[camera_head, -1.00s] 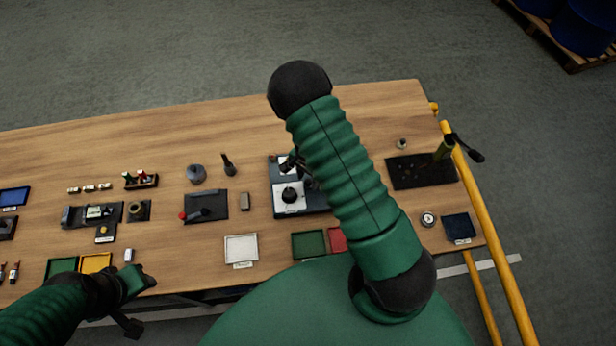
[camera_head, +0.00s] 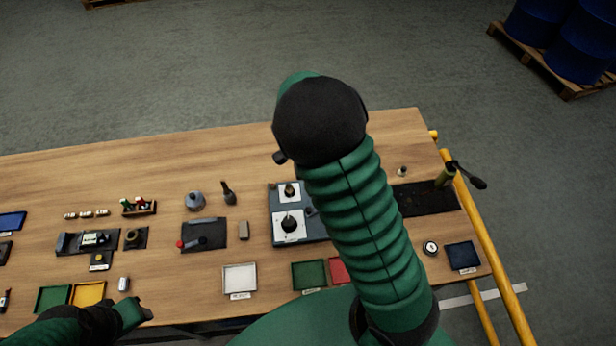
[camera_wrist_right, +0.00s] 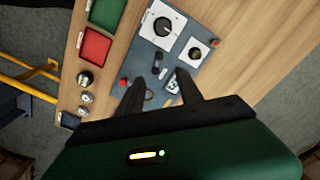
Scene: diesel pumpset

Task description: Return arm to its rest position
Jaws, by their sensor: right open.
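My right arm (camera_head: 355,220) rises from the lower right of the head view, its dark joint (camera_head: 320,120) high over the table. Its gripper is hidden there. In the right wrist view my right gripper (camera_wrist_right: 160,92) shows two dark fingers apart with nothing held, above the table. Beyond the fingertips lies a blue-grey board (camera_wrist_right: 172,55) with white squares and dark round parts; it also shows in the head view (camera_head: 277,225), partly behind the arm. My left gripper (camera_head: 140,314) is low at the table's front left edge; its jaws are too small to read.
The wooden table (camera_head: 110,170) holds a white tray (camera_head: 239,280), a green tray (camera_head: 309,274), a red tray (camera_head: 338,270) and a dark blue tray (camera_head: 462,256). Yellow rails (camera_head: 490,245) run along its right end. The table's back strip is mostly clear.

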